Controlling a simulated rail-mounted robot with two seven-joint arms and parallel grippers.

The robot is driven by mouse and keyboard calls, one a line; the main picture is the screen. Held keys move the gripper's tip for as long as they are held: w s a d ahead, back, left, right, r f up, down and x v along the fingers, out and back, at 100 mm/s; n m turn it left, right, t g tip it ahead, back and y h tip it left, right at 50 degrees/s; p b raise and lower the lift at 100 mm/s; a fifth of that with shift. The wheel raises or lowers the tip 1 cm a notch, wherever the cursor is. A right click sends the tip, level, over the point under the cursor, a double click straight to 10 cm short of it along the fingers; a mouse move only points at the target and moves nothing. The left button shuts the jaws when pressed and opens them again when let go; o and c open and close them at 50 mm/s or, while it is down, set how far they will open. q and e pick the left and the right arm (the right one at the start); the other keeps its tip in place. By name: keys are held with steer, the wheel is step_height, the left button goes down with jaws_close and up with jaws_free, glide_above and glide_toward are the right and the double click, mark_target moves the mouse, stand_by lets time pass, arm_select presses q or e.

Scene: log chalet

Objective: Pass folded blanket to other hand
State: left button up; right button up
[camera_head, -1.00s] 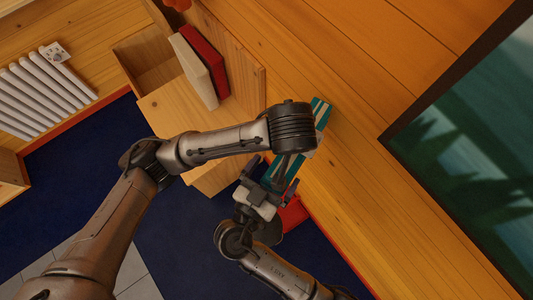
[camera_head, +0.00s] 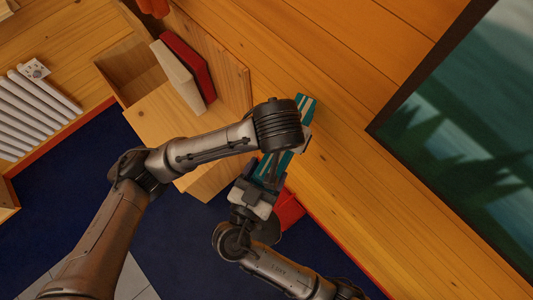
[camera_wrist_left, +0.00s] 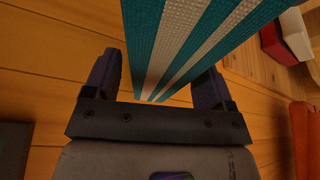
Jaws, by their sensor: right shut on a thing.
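The folded blanket (camera_head: 306,103), teal with white stripes, is held up slantwise in the head view. My right gripper (camera_head: 268,172) is shut on its lower end. My left arm's wrist covers the blanket's middle in the head view and hides most of the left gripper. In the left wrist view, the blanket (camera_wrist_left: 180,45) stands between the fingers of my left gripper (camera_wrist_left: 158,66). Those fingers are apart, with a gap visible beside the left one, so this gripper is open around the blanket. Contact at the right finger is hard to tell.
A wooden cabinet (camera_head: 165,115) with a cream box (camera_head: 178,76) and a red box (camera_head: 190,66) stands left of the blanket. A wooden wall and a dark-framed teal panel (camera_head: 470,130) lie right. A red object (camera_head: 290,211) is low behind the right gripper. A radiator (camera_head: 35,105) is far left.

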arm_select(q)
steer(key=o, duration=0.5)
steer(key=shift+s+d, duration=0.1)
steer(key=shift+s, duration=0.05)
